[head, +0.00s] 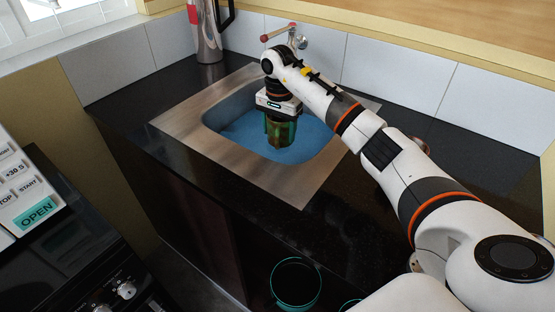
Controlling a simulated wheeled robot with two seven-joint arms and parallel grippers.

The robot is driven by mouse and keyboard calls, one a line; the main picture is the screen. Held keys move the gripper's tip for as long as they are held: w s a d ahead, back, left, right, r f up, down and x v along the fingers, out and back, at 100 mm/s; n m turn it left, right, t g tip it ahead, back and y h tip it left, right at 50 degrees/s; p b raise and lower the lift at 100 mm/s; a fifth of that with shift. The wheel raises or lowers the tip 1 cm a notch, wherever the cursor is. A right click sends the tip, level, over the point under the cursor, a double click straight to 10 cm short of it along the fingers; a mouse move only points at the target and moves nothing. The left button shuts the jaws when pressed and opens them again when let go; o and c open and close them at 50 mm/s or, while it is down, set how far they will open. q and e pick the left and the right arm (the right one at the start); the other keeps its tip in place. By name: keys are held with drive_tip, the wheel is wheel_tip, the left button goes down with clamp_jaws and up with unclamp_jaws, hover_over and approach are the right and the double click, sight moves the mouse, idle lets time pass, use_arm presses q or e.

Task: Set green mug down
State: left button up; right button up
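The green mug (291,133) is over the sink basin, directly below my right gripper (279,128). My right arm reaches in from the right, and its gripper points down. The gripper appears shut on the mug, though its fingertips are hard to make out against it. I cannot tell whether the mug touches the basin floor. The sink (195,146) has a wide metal rim and a blue basin (240,132). My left gripper is out of view.
A faucet with a red-tipped handle (279,32) stands behind the sink. A metal flask or kettle (206,35) with a black handle stands at the back left. The black counter (120,105) is clear left of the sink. An appliance with an OPEN button (37,213) is at the left.

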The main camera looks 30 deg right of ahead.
sight(282, 134)
drive_tip(key=f, duration=0.1)
drive_tip(key=d+f, duration=0.1)
drive_tip(key=shift+w+d+f+m, duration=0.2)
drive_tip(key=shift+w+f+m, duration=0.05)
drive_tip(key=shift+f+m, duration=0.15)
wheel_tip(282, 134, down, 5)
wheel_tip(282, 134, down, 4)
drive_tip(key=shift+r+p, duration=0.15)
drive_tip(key=shift+p, duration=0.15)
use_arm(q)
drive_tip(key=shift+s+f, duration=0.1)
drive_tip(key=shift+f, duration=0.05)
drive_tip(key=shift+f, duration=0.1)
use_arm(e)
drive_tip(key=shift+f, duration=0.25)
drive_tip(key=o, duration=1.2)
